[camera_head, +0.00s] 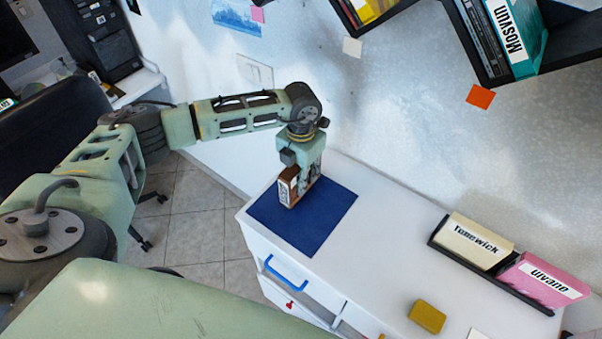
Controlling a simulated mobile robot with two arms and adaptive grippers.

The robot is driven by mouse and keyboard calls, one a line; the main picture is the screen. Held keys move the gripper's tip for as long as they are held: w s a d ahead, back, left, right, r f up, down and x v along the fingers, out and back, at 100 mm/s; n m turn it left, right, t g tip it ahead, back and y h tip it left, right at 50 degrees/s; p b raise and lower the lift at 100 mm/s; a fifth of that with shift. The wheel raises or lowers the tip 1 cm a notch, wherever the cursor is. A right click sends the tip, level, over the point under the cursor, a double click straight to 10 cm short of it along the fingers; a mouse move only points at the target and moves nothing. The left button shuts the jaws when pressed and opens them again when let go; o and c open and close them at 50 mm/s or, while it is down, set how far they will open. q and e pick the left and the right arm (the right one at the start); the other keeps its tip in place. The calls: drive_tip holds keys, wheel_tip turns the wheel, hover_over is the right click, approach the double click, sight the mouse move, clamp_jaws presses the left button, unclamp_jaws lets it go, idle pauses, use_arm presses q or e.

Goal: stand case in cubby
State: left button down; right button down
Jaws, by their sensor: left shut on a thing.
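A brown case (286,190) with a white label stands upright over the dark blue mat (318,229) on the white cabinet. My left gripper (302,186) points down and is shut on this case from above. Whether the case touches the mat I cannot tell for certain. Dark wall shelves at the upper right hold cases, among them a teal one marked Mosvun (517,38). My right gripper is not in view.
A black rack (485,268) on the cabinet holds a cream case (473,241) and a pink case (543,281). A yellow block (427,317) lies nearer. The cabinet top (385,245) between mat and rack is clear. A dark chair stands at left.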

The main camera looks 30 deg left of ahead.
use_arm(q)
drive_tip(key=shift+f, duration=0.15)
drive_tip(key=shift+f, duration=0.1)
drive_tip(key=c, duration=1.9)
unclamp_jaws()
drive_tip(key=shift+f, duration=0.1)
drive_tip(key=o, duration=0.5)
